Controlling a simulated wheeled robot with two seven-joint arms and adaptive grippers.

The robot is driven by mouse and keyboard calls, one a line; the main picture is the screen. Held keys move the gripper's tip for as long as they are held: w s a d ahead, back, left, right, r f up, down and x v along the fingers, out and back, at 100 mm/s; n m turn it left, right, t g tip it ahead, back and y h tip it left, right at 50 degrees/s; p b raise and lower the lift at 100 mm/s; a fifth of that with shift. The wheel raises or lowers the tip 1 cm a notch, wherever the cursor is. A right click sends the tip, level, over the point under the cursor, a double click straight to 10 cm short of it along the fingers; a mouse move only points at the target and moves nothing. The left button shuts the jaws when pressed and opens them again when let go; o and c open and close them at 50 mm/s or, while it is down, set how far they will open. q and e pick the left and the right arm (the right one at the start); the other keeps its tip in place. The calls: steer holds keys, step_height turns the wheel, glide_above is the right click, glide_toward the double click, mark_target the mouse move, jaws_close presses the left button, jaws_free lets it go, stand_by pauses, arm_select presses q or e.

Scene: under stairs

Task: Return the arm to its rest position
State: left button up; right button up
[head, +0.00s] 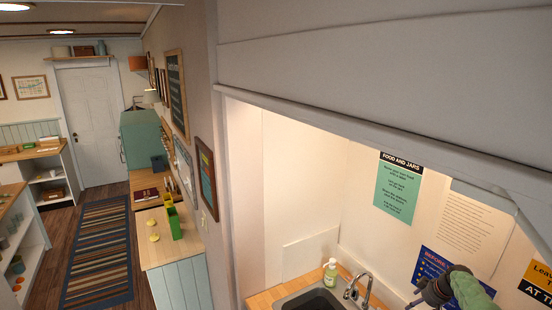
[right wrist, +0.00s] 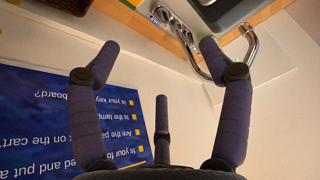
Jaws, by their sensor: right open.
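My right gripper (head: 428,292) shows at the lower right of the head view, inside the white alcove under the stairs. In the right wrist view its dark, padded fingers (right wrist: 146,62) are spread apart with nothing between them, so it is open and empty. The chrome tap (head: 358,286) stands at the sink, left of the gripper in the head view. In the right wrist view the tap (right wrist: 247,48) appears upside down beyond the fingers, close to the right one in the picture; I cannot tell the gap. My left gripper is not in view.
A sink (head: 318,299) is set in a wooden counter (head: 262,299) with a green soap bottle (head: 330,273) beside it. A blue sign (head: 430,264) is on the wall close behind the gripper. The sloping grey stair edge (head: 370,140) hangs overhead. A striped rug (head: 100,255) lies on open floor at left.

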steer(key=s+a+f+m+g, duration=0.1)
steer(key=s+a+f, duration=0.4)
steer(key=a+f, duration=0.3)
steer(key=s+a+f+m+g+y, duration=0.1)
steer(key=s+a+f, duration=0.4)
steer(key=a, duration=0.4)
steer(key=s+a+f+m, duration=0.2)
steer(key=s+a+f, duration=0.3)
steer(key=a+f, duration=0.3)
steer(key=s+a+r+m+g, duration=0.1)
steer(key=s+a, duration=0.5)
steer(key=s, duration=0.3)
steer(key=s+a+m+g+y, duration=0.1)
steer(key=s+a, duration=0.5)
steer(key=s, duration=0.3)
steer(key=s+a+r, duration=0.1)
steer(key=s+a, duration=0.5)
steer(key=s, duration=0.3)
arm_select(q)
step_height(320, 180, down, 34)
steer(key=b, duration=3.3)
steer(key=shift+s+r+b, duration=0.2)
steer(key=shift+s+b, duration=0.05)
steer(key=shift+b, duration=0.15)
arm_select(e)
step_height(320, 180, down, 32)
steer(key=a, duration=0.1)
steer(key=shift+w+a+n, duration=0.15)
steer(key=shift+w+n, duration=0.15)
steer(key=shift+w, duration=0.15)
